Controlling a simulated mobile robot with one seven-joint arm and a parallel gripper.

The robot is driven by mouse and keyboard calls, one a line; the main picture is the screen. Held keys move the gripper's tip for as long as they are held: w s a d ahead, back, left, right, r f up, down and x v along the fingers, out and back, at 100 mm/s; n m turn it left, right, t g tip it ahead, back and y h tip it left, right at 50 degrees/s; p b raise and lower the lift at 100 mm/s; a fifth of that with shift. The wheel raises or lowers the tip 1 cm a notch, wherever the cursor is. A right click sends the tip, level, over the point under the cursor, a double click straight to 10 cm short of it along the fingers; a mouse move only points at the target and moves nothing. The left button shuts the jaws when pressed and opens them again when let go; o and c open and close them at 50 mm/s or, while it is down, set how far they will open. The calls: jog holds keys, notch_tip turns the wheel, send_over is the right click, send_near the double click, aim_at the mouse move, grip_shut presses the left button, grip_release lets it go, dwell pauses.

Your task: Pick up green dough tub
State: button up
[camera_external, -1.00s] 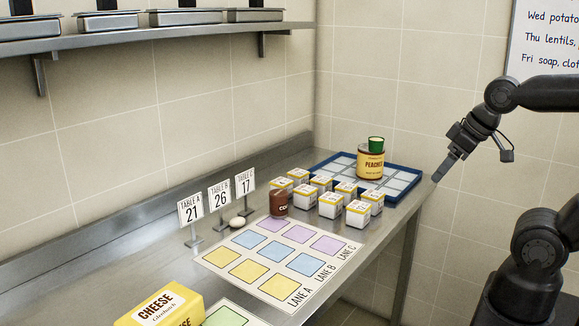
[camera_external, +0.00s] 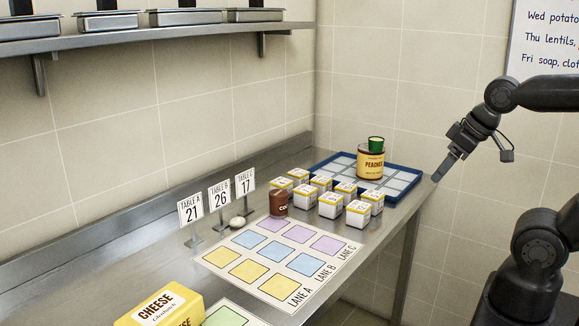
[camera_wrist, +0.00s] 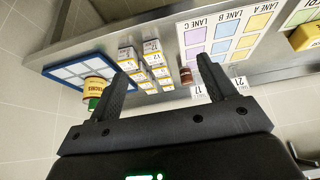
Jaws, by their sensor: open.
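The green dough tub (camera_external: 376,145) is a small green cylinder standing on top of the peaches can (camera_external: 370,166), over the blue-rimmed tray at the back right of the counter. In the wrist view the green tub (camera_wrist: 93,104) shows at the lower left, beyond the left finger, with the yellow peaches can (camera_wrist: 95,89) against it. My gripper (camera_external: 437,179) is open and empty, in the air to the right of the tray and apart from the tub. In the wrist view its two fingers (camera_wrist: 162,82) are spread wide with nothing held between them.
Several white-and-yellow boxes (camera_external: 330,205) stand in front of the blue-rimmed tray (camera_external: 401,197). A brown tin (camera_external: 277,203), an egg-like object (camera_external: 237,222) and table signs (camera_external: 219,201) stand further left. The lane sheet (camera_external: 233,263) and cheese block (camera_external: 160,306) lie nearer. A shelf (camera_external: 100,38) runs above.

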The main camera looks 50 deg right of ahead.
jog(key=w+d+r+m+h, duration=0.15)
jog(key=w+d+r, duration=0.3)
jog(key=w, duration=0.45)
jog(key=m+g+h, duration=0.2)
jog(key=m, duration=0.6)
send_over(376, 139)
jog(key=s, duration=0.2)
jog(key=shift+n, duration=0.25)
jog(key=f, duration=0.8)
jog(key=shift+w+a+f, duration=0.25)
jog(key=shift+a+f, duration=0.05)
jog(key=shift+f, duration=0.05)
jog(key=x, duration=0.5)
jog(key=shift+a+f, duration=0.25)
jog(key=shift+f, duration=0.25)
